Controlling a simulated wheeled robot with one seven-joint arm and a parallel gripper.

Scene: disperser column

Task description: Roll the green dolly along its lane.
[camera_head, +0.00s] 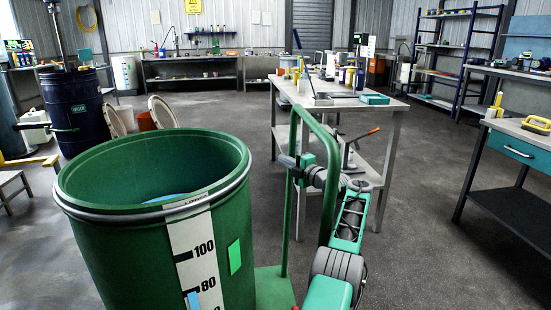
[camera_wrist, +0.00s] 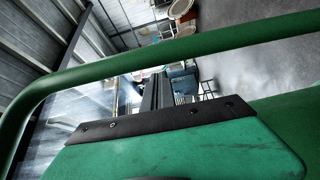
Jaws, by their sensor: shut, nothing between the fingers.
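The green dolly's platform (camera_head: 275,288) shows low in the head view, with its tall bent-tube handle (camera_head: 325,137) rising at its right side. A large green drum (camera_head: 232,260) stands at the dolly, open at the top, with a white scale strip on its front. My gripper (camera_head: 286,161) is at the handle, its fingers level with the upper part of the left upright. It is shut and holds nothing. In the wrist view the handle tube (camera_wrist: 180,52) crosses close in front of the gripper (camera_wrist: 157,90); I cannot tell whether they touch.
A workbench (camera_head: 375,104) with bottles and tools stands just beyond the handle. A dark blue drum (camera_head: 75,115) and pale round lids (camera_head: 162,112) are at the left. A teal-drawer bench (camera_head: 515,148) is at the right. Grey floor (camera_head: 425,220) lies clear between the benches.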

